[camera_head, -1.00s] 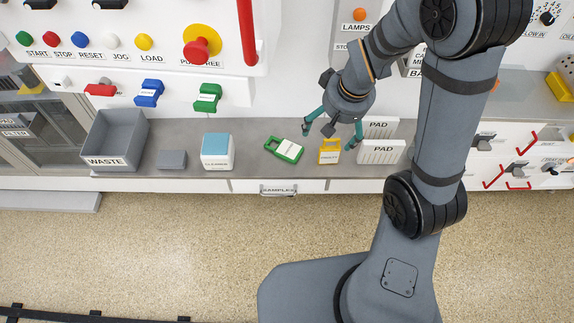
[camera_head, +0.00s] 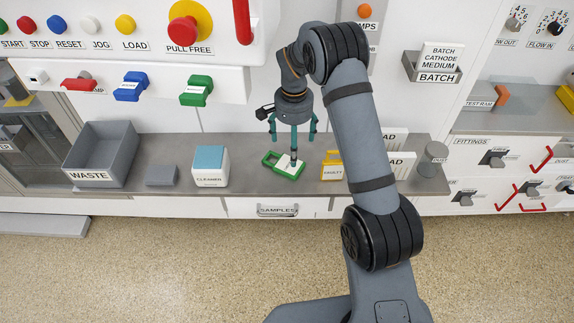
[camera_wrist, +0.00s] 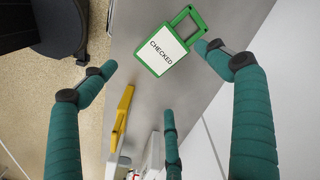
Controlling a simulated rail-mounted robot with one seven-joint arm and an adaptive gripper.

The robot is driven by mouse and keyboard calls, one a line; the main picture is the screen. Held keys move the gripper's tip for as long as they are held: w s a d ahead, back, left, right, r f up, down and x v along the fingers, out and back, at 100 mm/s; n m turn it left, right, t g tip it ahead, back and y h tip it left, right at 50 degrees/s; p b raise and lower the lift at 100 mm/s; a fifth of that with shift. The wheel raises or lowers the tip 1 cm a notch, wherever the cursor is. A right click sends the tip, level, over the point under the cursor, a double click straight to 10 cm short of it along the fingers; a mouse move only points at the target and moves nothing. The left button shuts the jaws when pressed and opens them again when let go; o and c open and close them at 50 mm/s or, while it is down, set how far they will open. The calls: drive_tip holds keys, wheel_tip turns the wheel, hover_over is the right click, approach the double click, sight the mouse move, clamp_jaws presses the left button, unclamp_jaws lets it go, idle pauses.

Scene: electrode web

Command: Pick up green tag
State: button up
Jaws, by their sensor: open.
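The green tag (camera_head: 284,169) lies flat on the grey counter, with a green loop handle and a white face. In the wrist view the tag (camera_wrist: 168,50) reads CHECKED and lies near the top centre. One fingertip is close to the handle in the picture; contact cannot be told. Nothing is held.
A yellow tag (camera_head: 332,168) stands just right of the green one, partly behind my arm. White PAD boxes (camera_head: 398,163) are further right. A cleaner box (camera_head: 211,177), a grey block (camera_head: 160,176) and a waste bin (camera_head: 92,175) stand left. The counter (camera_head: 243,180) is bare just left of the tag.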

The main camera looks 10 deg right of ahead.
sight(289, 164)
drive_tip(key=f, duration=0.2)
drive_tip(key=f+p, duration=0.1)
drive_tip(key=f, duration=0.2)
drive_tip(key=a+f, duration=0.1)
drive_tip(key=f, duration=0.2)
drive_tip(key=shift+a, duration=0.1)
drive_tip(key=c, duration=1.5)
drive_tip(key=shift+o, duration=0.2)
drive_tip(key=shift+r, duration=0.15)
wheel_tip(289, 164, up, 10)
drive_tip(key=shift+b, duration=0.3)
